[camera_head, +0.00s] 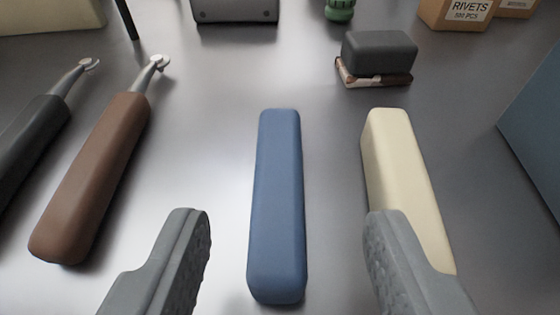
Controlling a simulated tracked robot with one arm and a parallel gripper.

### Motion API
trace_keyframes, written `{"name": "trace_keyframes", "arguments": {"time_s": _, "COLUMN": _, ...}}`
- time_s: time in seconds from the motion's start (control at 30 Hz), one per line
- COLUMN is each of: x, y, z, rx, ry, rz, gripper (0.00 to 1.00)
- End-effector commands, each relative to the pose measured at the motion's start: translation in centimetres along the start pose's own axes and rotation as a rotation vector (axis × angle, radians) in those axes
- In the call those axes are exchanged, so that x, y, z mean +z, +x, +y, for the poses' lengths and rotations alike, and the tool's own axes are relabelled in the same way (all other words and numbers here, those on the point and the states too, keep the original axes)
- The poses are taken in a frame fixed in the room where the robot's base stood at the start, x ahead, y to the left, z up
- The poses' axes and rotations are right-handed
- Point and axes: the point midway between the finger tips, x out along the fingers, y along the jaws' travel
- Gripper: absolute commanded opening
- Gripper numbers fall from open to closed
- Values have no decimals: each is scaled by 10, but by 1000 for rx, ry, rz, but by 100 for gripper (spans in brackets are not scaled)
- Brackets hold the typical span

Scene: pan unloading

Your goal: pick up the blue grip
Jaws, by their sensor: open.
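The blue grip (277,205) is a long rounded bar lying on the grey metal surface, its length running away from me. It is in the middle of the head camera view. My gripper (288,240) is open, with one grey textured finger to the left of the blue grip and one to the right. Gaps show between the grip and both fingers in the picture, and nothing is held. Whether the fingertips are at the grip's height or above it, I cannot tell.
A cream bar (402,180) lies close on the right, partly hidden by my right finger. A brown-handled tool (92,180) and a black-handled tool (32,145) lie left. A dark block (378,54), a rivets box (458,12) and a grey case (235,10) stand farther back.

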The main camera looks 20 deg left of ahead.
Motion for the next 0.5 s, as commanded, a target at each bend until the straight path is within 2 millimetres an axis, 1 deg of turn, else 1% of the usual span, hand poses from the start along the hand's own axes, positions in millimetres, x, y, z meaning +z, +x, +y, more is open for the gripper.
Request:
{"name": "trace_keyframes", "arguments": {"time_s": 0.17, "x": 3, "y": 14, "z": -2, "rx": -1, "ry": -1, "rz": 0, "gripper": 47}}
{"name": "trace_keyframes", "arguments": {"time_s": 0.3, "x": 8, "y": 34, "z": -4, "rx": -1, "ry": -1, "rz": -5, "gripper": 47}}
{"name": "trace_keyframes", "arguments": {"time_s": 0.4, "x": 5, "y": 44, "z": -4, "rx": -1, "ry": -1, "rz": -3, "gripper": 47}}
{"name": "trace_keyframes", "arguments": {"time_s": 0.5, "x": 5, "y": 50, "z": -4, "rx": -1, "ry": -1, "rz": -4, "gripper": 47}}
